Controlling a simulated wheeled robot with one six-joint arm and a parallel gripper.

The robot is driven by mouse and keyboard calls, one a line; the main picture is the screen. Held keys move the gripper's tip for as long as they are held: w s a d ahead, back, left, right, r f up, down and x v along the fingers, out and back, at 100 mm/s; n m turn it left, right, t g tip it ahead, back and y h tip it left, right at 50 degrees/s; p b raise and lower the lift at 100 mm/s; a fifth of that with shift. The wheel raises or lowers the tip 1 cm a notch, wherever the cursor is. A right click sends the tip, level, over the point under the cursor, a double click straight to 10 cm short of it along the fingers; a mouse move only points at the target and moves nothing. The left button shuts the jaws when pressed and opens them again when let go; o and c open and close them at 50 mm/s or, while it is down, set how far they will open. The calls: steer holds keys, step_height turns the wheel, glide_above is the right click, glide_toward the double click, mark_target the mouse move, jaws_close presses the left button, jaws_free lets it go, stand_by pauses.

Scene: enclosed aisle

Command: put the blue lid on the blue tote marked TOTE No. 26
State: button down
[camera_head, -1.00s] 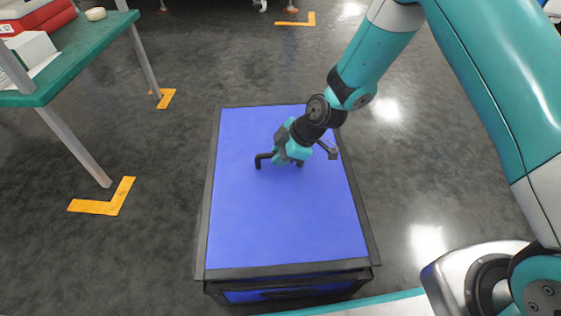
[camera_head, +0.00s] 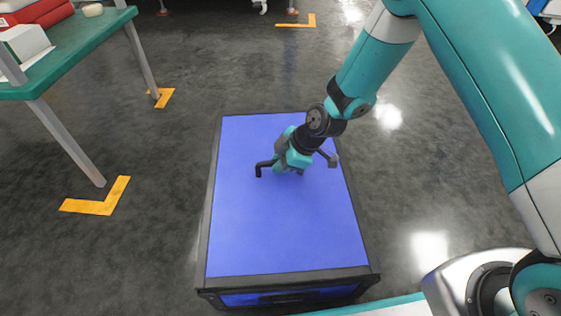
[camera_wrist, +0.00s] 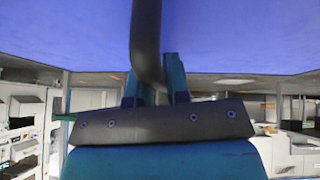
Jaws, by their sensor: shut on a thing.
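The blue lid (camera_head: 285,235) is a flat blue panel, seen from above in the head view. My gripper (camera_head: 283,166) is over its middle, shut on the dark bent handle (camera_head: 262,168). In the wrist view the handle (camera_wrist: 146,45) passes between my two fingers (camera_wrist: 155,88), with the blue lid (camera_wrist: 60,30) filling the top. The blue tote (camera_head: 285,297) shows below the lid's near edge, with a dark rim and a dark front handle. I cannot tell whether the lid rests fully on it. No marking is legible.
A green-topped table (camera_head: 85,45) with red and white items stands at the upper left. Orange floor marks (camera_head: 95,208) lie near its legs. The dark floor (camera_head: 420,170) right of the tote is clear.

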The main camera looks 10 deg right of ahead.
steer(key=shift+f+b, duration=0.8)
steer(key=shift+f, duration=0.5)
steer(key=c, duration=1)
jaws_free()
steer(key=shift+p+v, duration=4.6)
steer(key=shift+v, duration=4.15)
